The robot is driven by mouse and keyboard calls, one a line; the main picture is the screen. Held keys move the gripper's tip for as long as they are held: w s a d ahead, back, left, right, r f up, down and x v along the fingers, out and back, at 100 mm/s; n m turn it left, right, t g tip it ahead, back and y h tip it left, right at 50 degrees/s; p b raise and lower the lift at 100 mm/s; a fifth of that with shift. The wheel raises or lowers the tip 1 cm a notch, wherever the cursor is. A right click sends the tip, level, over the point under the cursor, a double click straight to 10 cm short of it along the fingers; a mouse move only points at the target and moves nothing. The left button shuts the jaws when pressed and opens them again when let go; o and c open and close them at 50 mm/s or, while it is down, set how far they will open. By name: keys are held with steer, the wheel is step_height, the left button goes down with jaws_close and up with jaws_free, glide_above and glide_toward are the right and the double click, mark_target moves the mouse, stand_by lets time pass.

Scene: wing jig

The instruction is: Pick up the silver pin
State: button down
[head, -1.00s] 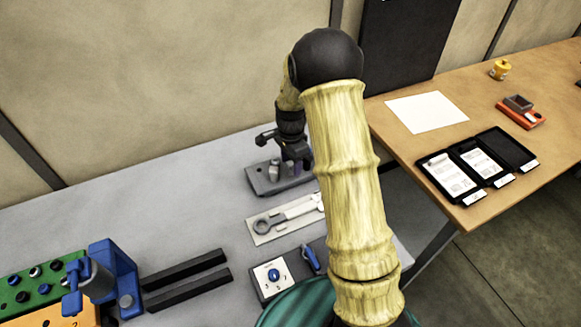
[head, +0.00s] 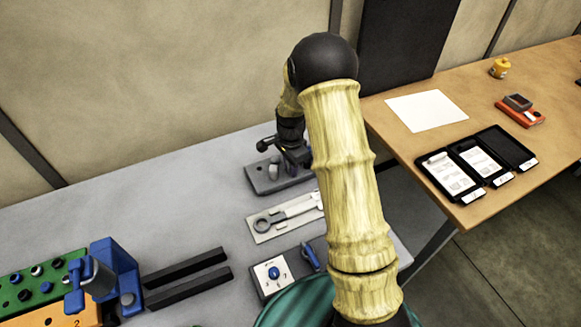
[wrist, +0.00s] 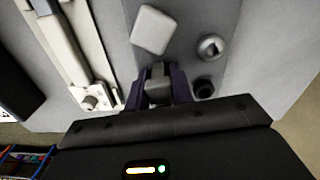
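A grey block (head: 261,184) stands on the grey table with short pins on it. In the wrist view a grey, silver-looking pin (wrist: 158,90) sits between the two dark purple fingers of my gripper (wrist: 160,84). The fingers are close on both sides of it; whether they press on it I cannot tell. A pale square-topped piece (wrist: 153,30) and a round silver piece with a dark recess (wrist: 210,47) stand on the same block. A dark round piece or hole (wrist: 203,88) lies right of the fingers. In the head view my arm hides part of the block.
A light tray with a wrench-like tool (head: 280,220) lies close in front of the block. Nearer are a dial box (head: 274,276) and two black bars (head: 185,275). A blue clamp fixture (head: 115,270) stands at left. The table's back left is clear.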

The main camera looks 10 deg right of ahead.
step_height(320, 180, up, 10)
steer(key=shift+r+b, duration=0.1)
steer(key=shift+b, duration=0.6)
stand_by(1.6)
